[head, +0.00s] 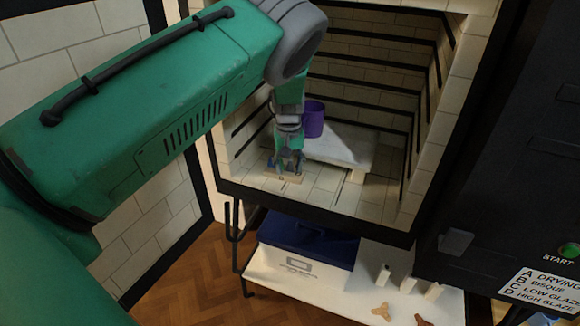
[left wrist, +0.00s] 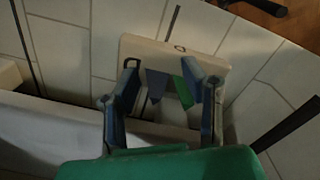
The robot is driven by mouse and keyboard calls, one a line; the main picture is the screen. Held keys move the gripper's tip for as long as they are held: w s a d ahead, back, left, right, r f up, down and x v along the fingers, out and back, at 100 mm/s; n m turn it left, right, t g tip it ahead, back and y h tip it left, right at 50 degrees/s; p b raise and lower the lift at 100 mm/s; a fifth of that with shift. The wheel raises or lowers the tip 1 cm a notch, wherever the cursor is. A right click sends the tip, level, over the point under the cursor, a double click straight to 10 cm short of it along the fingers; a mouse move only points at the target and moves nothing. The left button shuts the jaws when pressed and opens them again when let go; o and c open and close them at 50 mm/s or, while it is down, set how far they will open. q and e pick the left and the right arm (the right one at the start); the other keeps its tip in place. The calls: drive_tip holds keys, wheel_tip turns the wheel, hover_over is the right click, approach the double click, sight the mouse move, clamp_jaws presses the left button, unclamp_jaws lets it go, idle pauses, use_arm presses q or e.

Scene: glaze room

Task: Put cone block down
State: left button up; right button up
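The cone block (head: 290,178) is a pale, flat bar on the brick kiln floor near the front left. In the left wrist view the cone block (left wrist: 178,62) carries a blue cone (left wrist: 155,86) and a green cone (left wrist: 191,80), with a paler piece between them. My left gripper (head: 288,166) reaches down over it inside the kiln. In the left wrist view my left gripper (left wrist: 160,68) has its fingers spread on either side of the cones, and the block extends past both fingertips. No firm grip shows. My right gripper is not in view.
A white kiln shelf (head: 345,150) lies just behind, with a purple cup (head: 313,119) close to my gripper. Kiln walls stand left and right. Below are a blue-lidded box (head: 305,242), small posts (head: 408,284) and tan stilts (head: 381,311). The front-right kiln floor is clear.

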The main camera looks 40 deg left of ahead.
sight(290, 173)
use_arm(q)
drive_tip(key=shift+d+r, duration=0.25)
drive_tip(key=shift+r, duration=0.15)
drive_tip(key=r, duration=0.6)
drive_tip(key=shift+d+r, duration=0.3)
drive_tip(key=shift+d, duration=0.05)
drive_tip(key=shift+a+r, duration=0.2)
drive_tip(key=shift+r, duration=0.05)
drive_tip(key=shift+a, duration=0.25)
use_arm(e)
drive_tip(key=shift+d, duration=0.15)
use_arm(q)
drive_tip(key=shift+d, duration=0.1)
